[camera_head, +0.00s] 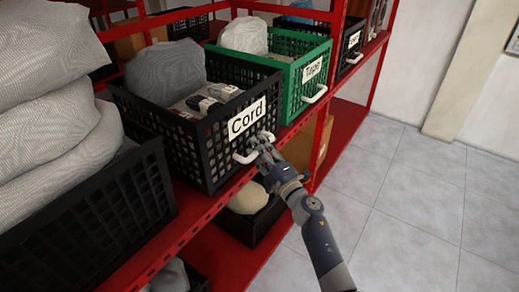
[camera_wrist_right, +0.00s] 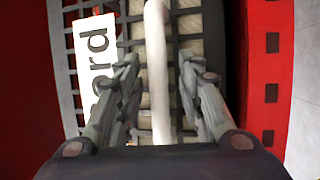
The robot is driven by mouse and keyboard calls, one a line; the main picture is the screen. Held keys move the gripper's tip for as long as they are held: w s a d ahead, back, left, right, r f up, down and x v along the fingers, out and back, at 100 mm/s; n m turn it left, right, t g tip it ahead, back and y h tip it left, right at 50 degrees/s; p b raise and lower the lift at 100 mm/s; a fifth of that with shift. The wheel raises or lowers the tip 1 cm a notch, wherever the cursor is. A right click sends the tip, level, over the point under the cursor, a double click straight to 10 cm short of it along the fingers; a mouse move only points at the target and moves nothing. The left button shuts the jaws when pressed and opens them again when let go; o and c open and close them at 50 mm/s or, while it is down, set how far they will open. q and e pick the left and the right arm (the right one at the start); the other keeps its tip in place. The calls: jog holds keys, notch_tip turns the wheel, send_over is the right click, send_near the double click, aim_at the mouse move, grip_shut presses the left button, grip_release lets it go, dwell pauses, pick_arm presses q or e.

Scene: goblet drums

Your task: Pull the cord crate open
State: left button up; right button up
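The cord crate (camera_head: 214,160) is a black lattice crate on the red shelf, with a white label (camera_head: 247,118) reading "Cord" and a white handle (camera_head: 243,157) on its front. It holds a grey cloth-like bundle and small boxed items. My right gripper (camera_head: 262,146) is at the handle, reaching in from the front. In the right wrist view the handle (camera_wrist_right: 156,50) runs between the two fingers of the gripper (camera_wrist_right: 158,72). The fingers are apart, with a gap on each side of the handle. My left gripper is not in view.
A green crate (camera_head: 291,98) labelled "Tape" stands to the right of the cord crate on the red shelf (camera_head: 190,238). A black crate (camera_head: 92,215) with grey bundles is at near left. A lower crate (camera_head: 246,226) sits below. The tiled floor (camera_head: 425,195) at right is clear.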

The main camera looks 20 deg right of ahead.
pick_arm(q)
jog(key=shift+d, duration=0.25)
pick_arm(e)
grip_shut()
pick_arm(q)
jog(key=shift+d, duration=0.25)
pick_arm(e)
jog(key=shift+s+d, duration=0.15)
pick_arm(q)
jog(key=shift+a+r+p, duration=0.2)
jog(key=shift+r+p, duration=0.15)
pick_arm(e)
jog(key=s+d, duration=0.9)
jog(key=s, duration=0.3)
jog(key=s+d, duration=1)
jog(key=s, duration=0.3)
jog(key=shift+d, duration=0.25)
grip_release()
